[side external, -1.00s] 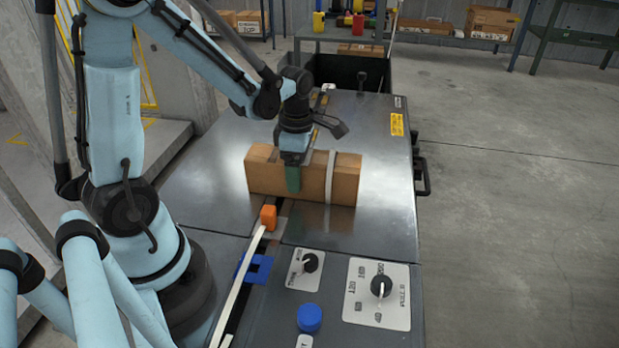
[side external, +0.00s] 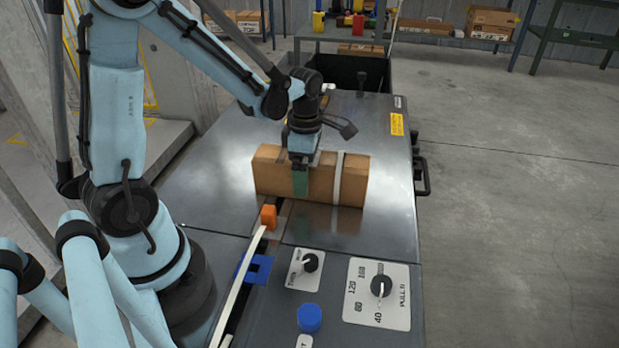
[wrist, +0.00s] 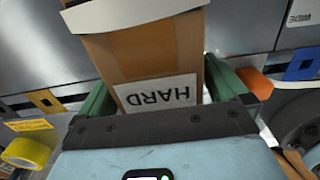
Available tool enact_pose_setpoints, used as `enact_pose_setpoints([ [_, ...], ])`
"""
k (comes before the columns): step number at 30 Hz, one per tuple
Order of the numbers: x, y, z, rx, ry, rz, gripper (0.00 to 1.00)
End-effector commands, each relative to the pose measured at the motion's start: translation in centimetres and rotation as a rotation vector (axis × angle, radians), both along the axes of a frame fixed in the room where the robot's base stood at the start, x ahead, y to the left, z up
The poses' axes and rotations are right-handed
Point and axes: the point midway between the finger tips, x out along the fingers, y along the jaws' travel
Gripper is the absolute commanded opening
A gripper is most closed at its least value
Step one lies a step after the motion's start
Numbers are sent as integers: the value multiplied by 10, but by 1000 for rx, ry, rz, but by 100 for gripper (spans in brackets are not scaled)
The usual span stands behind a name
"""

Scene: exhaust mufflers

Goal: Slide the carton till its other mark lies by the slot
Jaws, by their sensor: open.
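The brown carton (side external: 273,178) stands on its long edge on the metal bench top, with a white band (side external: 337,180) around it nearer its right end. My gripper (side external: 300,184) is open and straddles the carton from above, left of the band. One green finger shows on the near face. In the wrist view my gripper (wrist: 162,92) has a green finger on each side of the carton (wrist: 145,60). A white label reading HARD (wrist: 157,94) faces the camera. A dark slot (side external: 285,213) runs along the bench top to below the carton. Which other mark is meant, I cannot tell.
An orange block (side external: 268,215) and a blue bracket (side external: 255,268) sit by the slot in front of the carton. A control panel with a blue button (side external: 309,318) and dials is at the front. The bench top right of the carton is clear.

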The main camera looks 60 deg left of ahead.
Motion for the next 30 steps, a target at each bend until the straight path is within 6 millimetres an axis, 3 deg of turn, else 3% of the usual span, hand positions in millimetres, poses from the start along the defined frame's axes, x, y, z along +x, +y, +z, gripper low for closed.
enact_pose_setpoints([
  [5, 0, 0, 10, 0, 0, 0, 100],
  [21, 0, 0, 91, 0, 0, 0, 100],
  [30, 0, 0, 118, 0, 0, 0, 100],
])
